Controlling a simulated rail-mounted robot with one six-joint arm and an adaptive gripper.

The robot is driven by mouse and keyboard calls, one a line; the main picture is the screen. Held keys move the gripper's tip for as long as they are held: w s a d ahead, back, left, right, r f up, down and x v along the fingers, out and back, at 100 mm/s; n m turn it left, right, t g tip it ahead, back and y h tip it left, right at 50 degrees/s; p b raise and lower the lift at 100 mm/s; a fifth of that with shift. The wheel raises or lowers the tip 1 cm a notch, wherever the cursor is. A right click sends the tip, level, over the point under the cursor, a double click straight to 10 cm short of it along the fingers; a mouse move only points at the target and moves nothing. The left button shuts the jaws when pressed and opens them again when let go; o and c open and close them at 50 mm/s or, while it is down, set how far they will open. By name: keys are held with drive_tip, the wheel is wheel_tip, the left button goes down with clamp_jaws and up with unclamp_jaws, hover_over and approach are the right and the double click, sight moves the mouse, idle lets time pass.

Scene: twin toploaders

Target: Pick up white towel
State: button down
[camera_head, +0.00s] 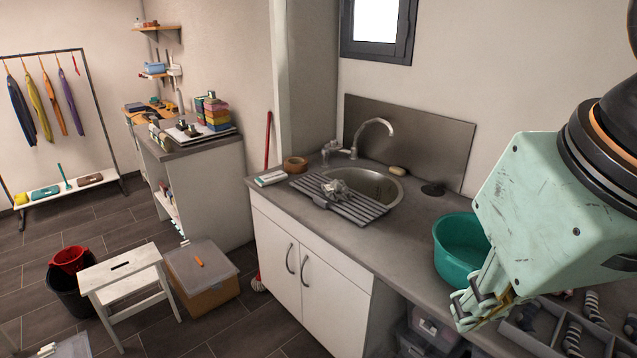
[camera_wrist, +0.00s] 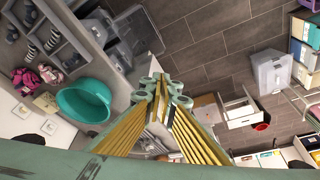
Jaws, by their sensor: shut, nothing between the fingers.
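No thing shows clearly as a white towel. A small white and green folded or boxed item (camera_head: 272,178) lies on the counter left of the sink, and I cannot tell whether it is cloth. A crumpled pale grey-white thing (camera_head: 337,188) lies on the drying rack (camera_head: 352,204) over the sink's edge. My gripper (camera_head: 472,312) hangs in front of the counter, to the right of both and apart from them. In the wrist view my gripper (camera_wrist: 162,92) points down with its fingers together and empty.
A teal basin (camera_head: 460,252) stands on the counter close to my gripper; it also shows in the wrist view (camera_wrist: 84,100). A divided tray (camera_head: 543,325) with socks is at the lower right. A white stool (camera_head: 122,266) and a lidded box (camera_head: 203,275) stand on the floor.

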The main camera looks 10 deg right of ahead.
drive_tip(key=c, duration=3.4)
unclamp_jaws()
drive_tip(key=o, duration=2.5)
drive_tip(key=shift+w, duration=0.1)
